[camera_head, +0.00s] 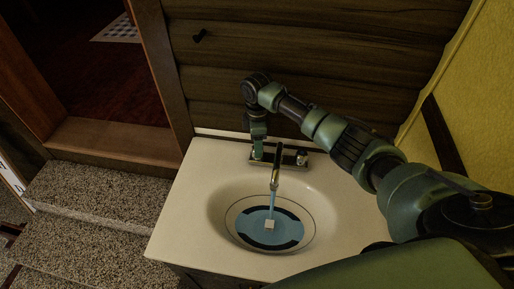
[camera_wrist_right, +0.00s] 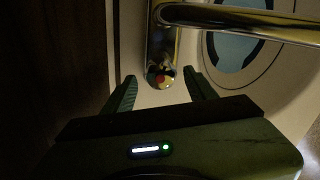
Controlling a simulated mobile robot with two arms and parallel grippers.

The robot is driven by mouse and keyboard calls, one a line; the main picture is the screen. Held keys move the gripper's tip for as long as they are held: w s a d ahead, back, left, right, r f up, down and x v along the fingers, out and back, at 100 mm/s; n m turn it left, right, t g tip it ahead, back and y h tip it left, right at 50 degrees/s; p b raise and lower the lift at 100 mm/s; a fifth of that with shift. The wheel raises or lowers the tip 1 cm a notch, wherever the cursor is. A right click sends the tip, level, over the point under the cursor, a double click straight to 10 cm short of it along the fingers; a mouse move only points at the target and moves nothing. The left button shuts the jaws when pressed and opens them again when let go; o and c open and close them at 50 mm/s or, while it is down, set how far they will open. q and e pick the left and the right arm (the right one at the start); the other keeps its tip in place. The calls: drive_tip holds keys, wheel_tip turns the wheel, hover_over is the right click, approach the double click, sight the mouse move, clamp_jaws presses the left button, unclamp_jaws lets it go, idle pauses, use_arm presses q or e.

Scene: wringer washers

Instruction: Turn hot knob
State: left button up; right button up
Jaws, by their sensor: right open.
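The chrome faucet (camera_head: 276,170) stands at the back of the sink, and a blue stream of water runs from its spout. In the right wrist view, a round shiny knob (camera_wrist_right: 160,77) with a red spot sits at the end of the faucet's base plate. My right gripper (camera_head: 258,153) points down over the left end of the faucet and hides that knob in the head view. In the right wrist view, my right gripper (camera_wrist_right: 160,86) is open, with the knob between its fingertips and gaps on both sides. The other knob (camera_head: 302,157) is at the faucet's right end. My left gripper is out of view.
The sink basin (camera_head: 322,212) holds blue water and is set in a cream counter (camera_head: 180,220). A dark wood-plank wall (camera_head: 300,50) rises close behind the faucet. The faucet's spout (camera_wrist_right: 240,22) crosses the top of the right wrist view. Speckled steps (camera_head: 90,195) lie left.

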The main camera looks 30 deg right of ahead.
wheel_tip(320, 180, up, 5)
drive_tip(key=shift+r+b, duration=0.1)
drive_tip(key=shift+b, duration=0.25)
drive_tip(key=shift+a, duration=0.1)
idle(0.3)
